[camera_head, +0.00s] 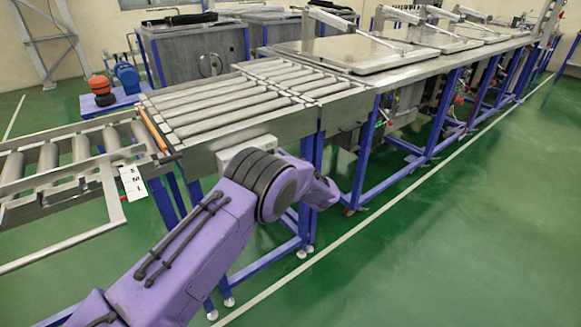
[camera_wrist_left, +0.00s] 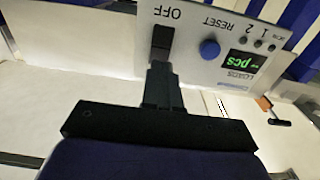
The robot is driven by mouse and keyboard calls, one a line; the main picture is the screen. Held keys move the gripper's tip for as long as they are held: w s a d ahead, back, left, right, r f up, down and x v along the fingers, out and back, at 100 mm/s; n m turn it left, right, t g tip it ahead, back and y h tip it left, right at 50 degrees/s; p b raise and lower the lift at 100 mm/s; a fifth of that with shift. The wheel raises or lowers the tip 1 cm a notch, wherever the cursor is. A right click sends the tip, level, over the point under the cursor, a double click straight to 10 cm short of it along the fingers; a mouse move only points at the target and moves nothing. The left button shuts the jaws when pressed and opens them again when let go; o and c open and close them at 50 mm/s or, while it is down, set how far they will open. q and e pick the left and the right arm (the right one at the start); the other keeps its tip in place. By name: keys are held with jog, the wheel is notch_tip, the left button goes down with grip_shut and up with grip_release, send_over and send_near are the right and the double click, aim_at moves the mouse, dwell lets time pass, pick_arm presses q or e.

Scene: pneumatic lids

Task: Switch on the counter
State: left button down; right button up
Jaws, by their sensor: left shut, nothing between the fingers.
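The counter is a white box with a panel, seen upside down in the left wrist view (camera_wrist_left: 208,22). It has a black rocker switch (camera_wrist_left: 162,38) beside the word OFF, a blue RESET button (camera_wrist_left: 209,49) and a small display (camera_wrist_left: 243,61) with lit green characters. In the head view the counter (camera_head: 236,153) is on the conveyor's near side, partly hidden by my left arm. My left gripper (camera_wrist_left: 160,72) is shut and empty, its fingertips right at the lower end of the switch; I cannot tell whether they touch. My right gripper is not in view.
A roller conveyor (camera_head: 225,105) on blue legs runs behind my left arm, with steel lids (camera_head: 345,52) farther along. Another roller section (camera_head: 48,158) lies at the left. An orange-handled item (camera_wrist_left: 265,104) is right of the fingers. Green floor at the right is clear.

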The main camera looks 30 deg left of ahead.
pick_arm(q)
jog(key=shift+x, duration=1.05)
